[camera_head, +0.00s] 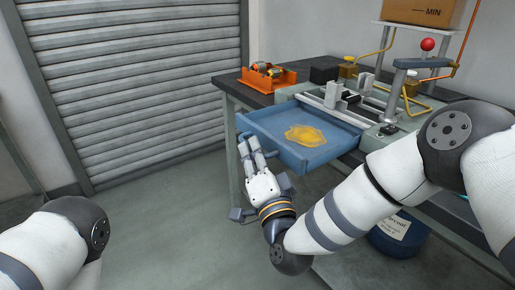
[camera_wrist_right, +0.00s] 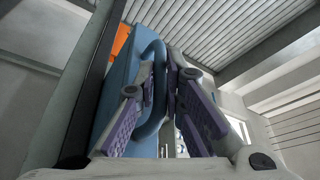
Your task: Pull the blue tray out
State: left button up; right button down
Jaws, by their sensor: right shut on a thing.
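The blue tray (camera_head: 282,125) is a shallow drawer-like tray that sticks out from under the machine on the workbench. A yellow-brown patch (camera_head: 306,135) lies on its floor. My right gripper (camera_head: 250,148) is at the tray's front left face, with its fingers pointing at it. In the right wrist view, its fingers (camera_wrist_right: 160,100) close around the blue handle (camera_wrist_right: 153,85) of the tray. My left arm shows at the lower left of the head view, but its gripper is out of the picture.
The workbench (camera_head: 240,90) holds an orange holder (camera_head: 268,77) with parts and a winding machine (camera_head: 350,100) with a red knob (camera_head: 428,44). A blue drum (camera_head: 397,236) stands below, partly behind my right arm. The floor in front of the shutter (camera_head: 150,80) is clear.

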jog(key=shift+s+a, duration=0.95)
jog(key=shift+a, duration=0.3)
jog(key=shift+f, duration=0.1)
jog(key=c, duration=2)
grip_release()
jog(key=shift+o, duration=0.2)
jog(key=v, duration=1.2)
